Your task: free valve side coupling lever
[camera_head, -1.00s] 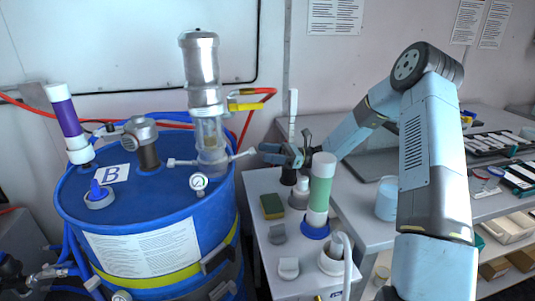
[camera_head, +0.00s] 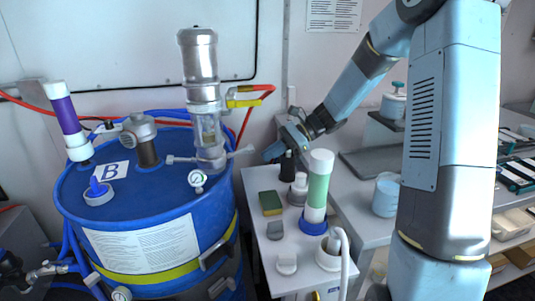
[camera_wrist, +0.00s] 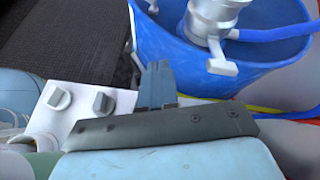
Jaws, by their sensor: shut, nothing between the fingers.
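A silver pump (camera_head: 203,90) stands upright on the blue drum (camera_head: 140,215), with a valve with a yellow handle (camera_head: 245,103) on its right side. Two coupling levers stick out near its base: a left lever (camera_head: 185,159) and a right lever (camera_head: 240,152) on the valve side. Both stick outward. My gripper (camera_head: 270,153) is shut and empty, just right of the right lever's tip and seemingly apart from it. In the wrist view my shut fingers (camera_wrist: 158,75) point toward the drum, and a lever (camera_wrist: 221,62) shows beyond them to the right.
A white cart top (camera_head: 265,235) beside the drum holds grey knobs, a sponge (camera_head: 270,203) and a green-and-white cylinder (camera_head: 319,190) close to my gripper. A purple-and-white tube (camera_head: 68,120) stands on the drum's left. A grey bench with a blue jar (camera_head: 387,195) lies right.

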